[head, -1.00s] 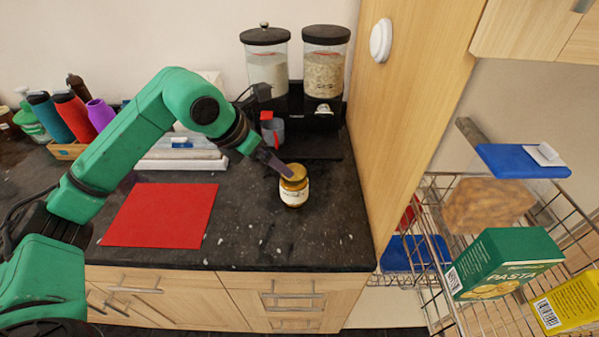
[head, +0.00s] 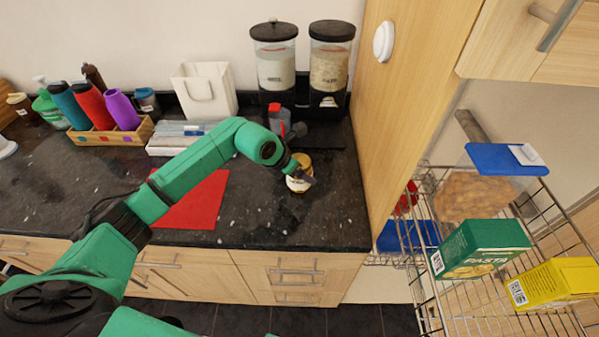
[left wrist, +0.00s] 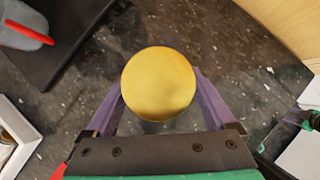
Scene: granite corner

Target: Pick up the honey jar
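The honey jar (head: 299,184) has a gold lid and a pale label and stands upright on the dark counter. In the left wrist view its round gold lid (left wrist: 158,84) fills the space between two purple fingers. My left gripper (head: 303,177) is at the jar, with one finger showing across its front right side. In the left wrist view the fingers of this gripper (left wrist: 160,100) lie on both sides of the lid, close to its edges. The lid hides the jar body and any finger contact.
A dark dispenser stand (head: 329,110) with two canisters and a grey cup (head: 279,120) are behind the jar. A tall wooden panel (head: 405,120) rises to the right. A red mat (head: 195,205) lies left. The counter in front is clear.

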